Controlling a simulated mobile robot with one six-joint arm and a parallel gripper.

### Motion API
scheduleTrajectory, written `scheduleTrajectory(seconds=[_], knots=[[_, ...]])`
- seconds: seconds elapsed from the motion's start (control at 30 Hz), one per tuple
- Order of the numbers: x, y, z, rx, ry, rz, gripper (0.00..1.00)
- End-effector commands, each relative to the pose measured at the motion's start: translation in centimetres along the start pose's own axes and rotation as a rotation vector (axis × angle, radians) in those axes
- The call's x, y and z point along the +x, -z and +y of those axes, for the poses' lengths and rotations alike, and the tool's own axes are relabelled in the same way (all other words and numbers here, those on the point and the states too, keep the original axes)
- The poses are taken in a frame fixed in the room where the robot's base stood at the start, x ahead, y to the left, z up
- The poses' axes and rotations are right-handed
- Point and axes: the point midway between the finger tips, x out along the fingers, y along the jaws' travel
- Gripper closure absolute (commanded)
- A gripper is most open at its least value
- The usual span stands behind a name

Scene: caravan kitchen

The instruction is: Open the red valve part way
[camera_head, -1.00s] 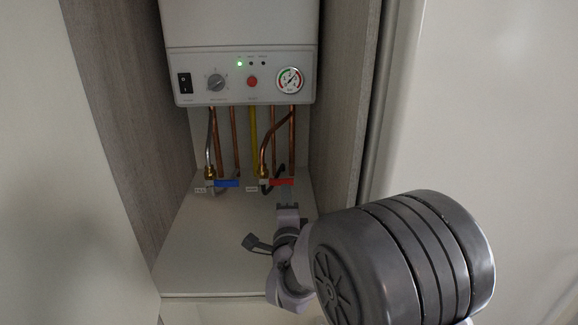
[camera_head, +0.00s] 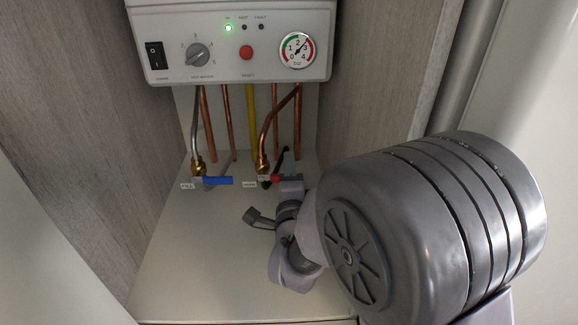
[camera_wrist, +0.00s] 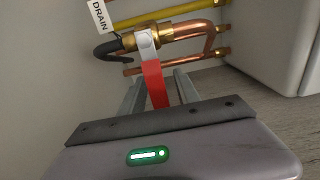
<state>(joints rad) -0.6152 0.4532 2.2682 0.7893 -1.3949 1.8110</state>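The red valve lever (camera_head: 275,179) shows in the head view as a small red piece beside a brass fitting, its right part hidden by my gripper (camera_head: 290,182). In the wrist view the red lever (camera_wrist: 155,86) runs from a pale hub (camera_wrist: 147,42) on the brass pipe toward my gripper (camera_wrist: 158,90). The lever lies between the two grey fingers, which stand apart on either side of it. Narrow gaps seem to show, so I see no firm clamping. A white "DRAIN" label (camera_wrist: 100,15) hangs beside this valve.
A blue valve lever (camera_head: 217,181) with its own label is to the left. The white boiler (camera_head: 235,45) with knob and gauge hangs above. Copper pipes and a yellow pipe (camera_head: 251,120) run behind the valves. Wood-grain walls (camera_head: 385,70) close in both sides.

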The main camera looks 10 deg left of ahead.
Motion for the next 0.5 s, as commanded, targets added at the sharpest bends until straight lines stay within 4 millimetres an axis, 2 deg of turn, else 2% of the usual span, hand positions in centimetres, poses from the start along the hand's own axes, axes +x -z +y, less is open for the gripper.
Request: scheduleTrajectory(seconds=[0.07, 0.2, 0.27, 0.5], knots=[[0.01, 0.0, 0.0, 0.0, 0.0, 0.0, 0.64], [0.01, 0.0, 0.01, 0.0, 0.0, 0.0, 0.91], [0.02, 0.0, 0.01, 0.0, 0.0, 0.0, 1.0], [0.02, 0.0, 0.0, 0.0, 0.0, 0.0, 1.0]])
